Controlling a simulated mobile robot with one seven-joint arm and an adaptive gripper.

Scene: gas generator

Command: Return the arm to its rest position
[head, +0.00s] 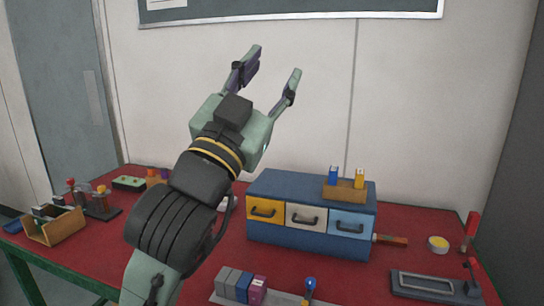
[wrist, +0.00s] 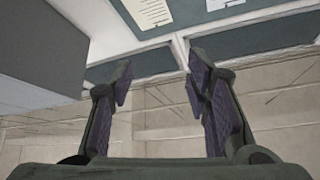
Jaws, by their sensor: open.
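My gripper (head: 272,78) is raised in front of the wall, well above the table, at the end of my arm. Its two fingers are spread apart with nothing between them. In the wrist view the gripper (wrist: 160,95) also shows open and empty, with purple pads on the inner sides of the fingers. Beyond the fingers that view shows wall panels and a board with papers. My arm rises from the bottom of the head view, leans to the right and hides part of the table's left half.
The red table (head: 330,275) carries a blue drawer cabinet (head: 285,237) with yellow, white and light blue drawers. A wooden block (head: 343,193) with bottles stands on it. A wooden box (head: 55,228) is at left, a grey tray (head: 425,287) at right. Space around the gripper is clear.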

